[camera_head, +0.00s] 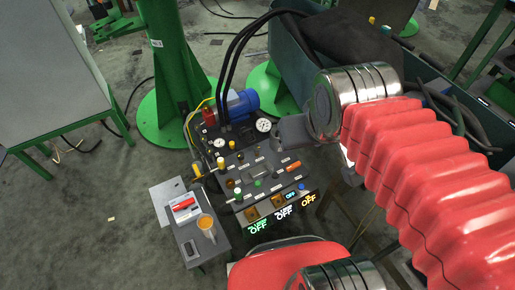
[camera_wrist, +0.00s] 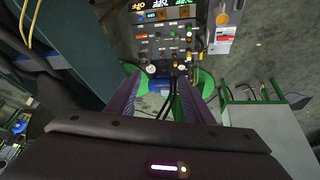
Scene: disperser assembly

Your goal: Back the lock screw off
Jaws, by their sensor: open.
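The disperser's dark control panel (camera_head: 262,172) stands in the middle of the head view, with several small knobs, levers and white labels. I cannot pick out the lock screw among these small parts. In the wrist view the same panel (camera_wrist: 150,32) appears upside down at the top. My gripper (camera_wrist: 158,82) is open and empty. Its two purple fingers are spread and point toward the panel, apart from it. The blue motor (camera_head: 240,102) is behind the panel and shows partly between the fingers in the wrist view (camera_wrist: 157,88).
Lit displays (camera_head: 284,213) read OFF on the panel's front. A round gauge (camera_head: 263,125) and black hoses (camera_head: 235,60) are at the back. A green column (camera_head: 170,80) stands behind.

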